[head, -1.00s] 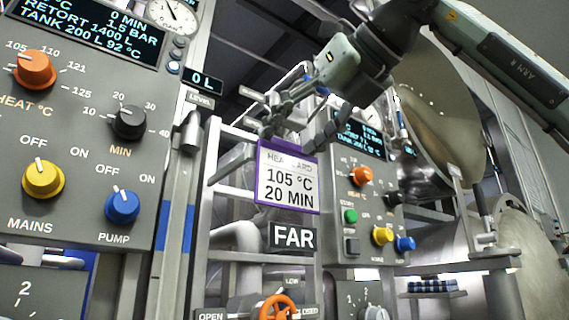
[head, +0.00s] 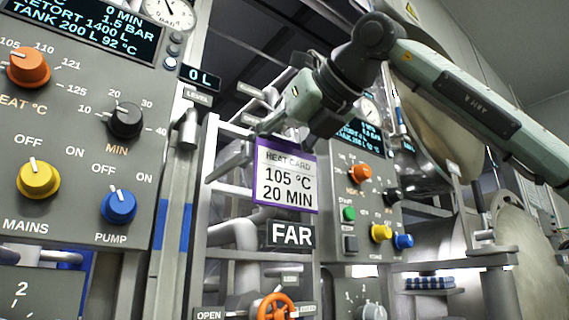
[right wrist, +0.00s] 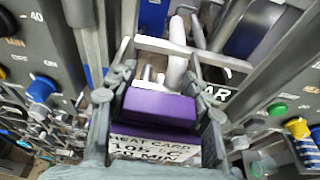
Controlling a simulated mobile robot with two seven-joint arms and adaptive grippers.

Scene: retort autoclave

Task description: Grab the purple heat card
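The purple heat card (head: 286,178) has a purple border and a white face reading "HEAT CARD 105 °C 20 MIN". It stands upright at the rack, just above the FAR label. My right gripper (head: 272,125) is at the card's upper edge, pointing down and left. In the right wrist view, the card (right wrist: 155,150) and a purple block-like part (right wrist: 160,106) lie between its spread fingers, one on each side. The fingers look close to the sides, but a firm grip does not show. My left gripper is not in view.
The near control panel (head: 70,130) with its knobs stands at the left. A second panel (head: 365,200) is to the right, behind the rack. The FAR label (head: 292,235) and an orange valve wheel (head: 276,307) sit below the card.

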